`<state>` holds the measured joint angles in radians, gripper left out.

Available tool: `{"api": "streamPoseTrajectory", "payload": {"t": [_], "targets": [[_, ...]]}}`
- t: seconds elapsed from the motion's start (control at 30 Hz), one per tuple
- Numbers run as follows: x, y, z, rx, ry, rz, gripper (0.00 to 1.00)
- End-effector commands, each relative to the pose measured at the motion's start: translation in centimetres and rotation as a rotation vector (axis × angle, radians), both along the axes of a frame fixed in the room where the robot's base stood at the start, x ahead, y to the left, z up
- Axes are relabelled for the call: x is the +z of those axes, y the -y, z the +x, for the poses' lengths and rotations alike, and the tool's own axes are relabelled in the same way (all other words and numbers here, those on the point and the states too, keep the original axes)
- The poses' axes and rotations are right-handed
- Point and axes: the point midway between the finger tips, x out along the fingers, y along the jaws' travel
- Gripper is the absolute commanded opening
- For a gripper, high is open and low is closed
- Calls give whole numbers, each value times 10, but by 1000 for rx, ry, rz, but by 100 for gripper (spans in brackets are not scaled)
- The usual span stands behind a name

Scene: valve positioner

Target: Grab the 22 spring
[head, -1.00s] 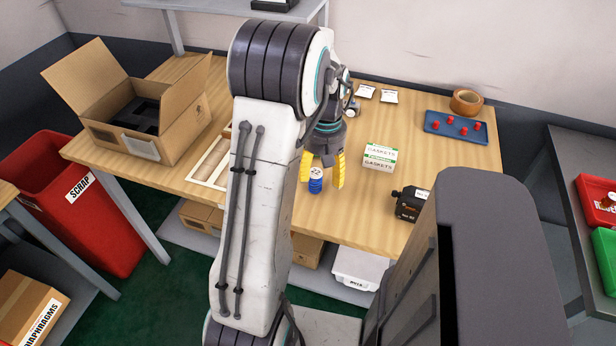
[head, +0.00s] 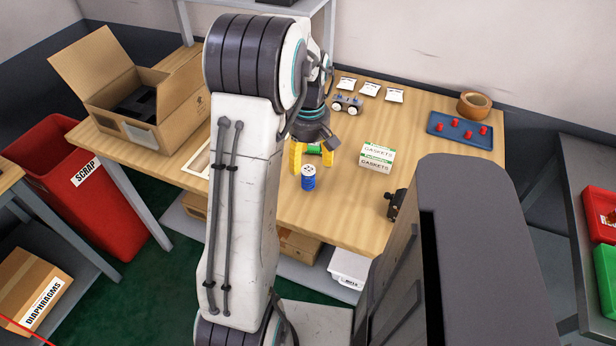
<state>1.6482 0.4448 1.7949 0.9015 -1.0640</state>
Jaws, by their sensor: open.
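A blue spring (head: 308,181) with a white, dark-marked top stands upright on the wooden table, just in front of my gripper. The marking on its top is too small to read, so I cannot tell which spring is the 22. My gripper (head: 312,158) has yellow fingers spread apart, pointing down behind the blue spring. A small green item (head: 314,149) shows between or behind the fingers; I cannot tell whether it is another spring or whether the fingers touch it. My arm hides part of the table to the left.
A gaskets box (head: 375,158) stands right of the gripper. A small gauge device (head: 346,104) and white packets (head: 370,90) lie behind. A blue tray (head: 460,131) with red pieces and a tape roll (head: 474,103) are at the right. An open carton (head: 143,105) is at the left.

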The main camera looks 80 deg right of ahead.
Motion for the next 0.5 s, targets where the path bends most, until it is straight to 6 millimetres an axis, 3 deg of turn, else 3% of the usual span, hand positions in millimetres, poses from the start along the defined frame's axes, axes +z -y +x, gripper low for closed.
{"api": "streamPoseTrajectory", "payload": {"t": [0.17,0.5], "targets": [[-2,0,0,82,0,1,63],[-25,-2,0,103,1,3,63]]}}
